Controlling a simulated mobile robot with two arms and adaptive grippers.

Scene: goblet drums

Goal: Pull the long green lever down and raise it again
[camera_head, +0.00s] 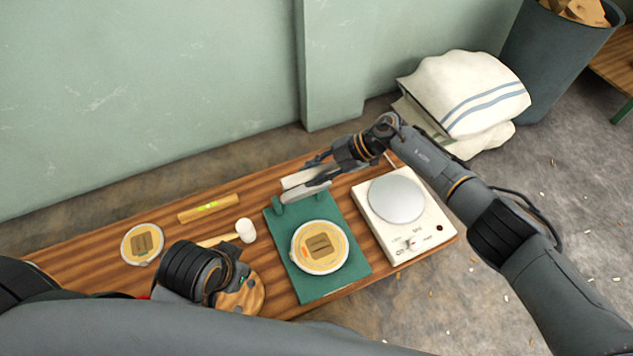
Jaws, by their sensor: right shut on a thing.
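A green base plate (348,281) lies on the wooden bench, with a round pale-yellow disc (320,247) bearing a dark mark on it. My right gripper (308,190) is over the far end of this green plate, shut on a part there that I take for the long green lever. The fingers hide most of that part, so its length and tilt cannot be told. Pale surfaces show beside the fingers. My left gripper (228,282) is low at the near side of the bench, by a round wooden piece (248,299); its fingertips are unclear.
A white box with a round silver plate (397,198) stands right of the green plate. A yellow spirit level (208,208), a white cylinder (246,230) and another pale disc (142,243) lie left. Folded towels (462,90) and a grey bin (556,60) are behind right.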

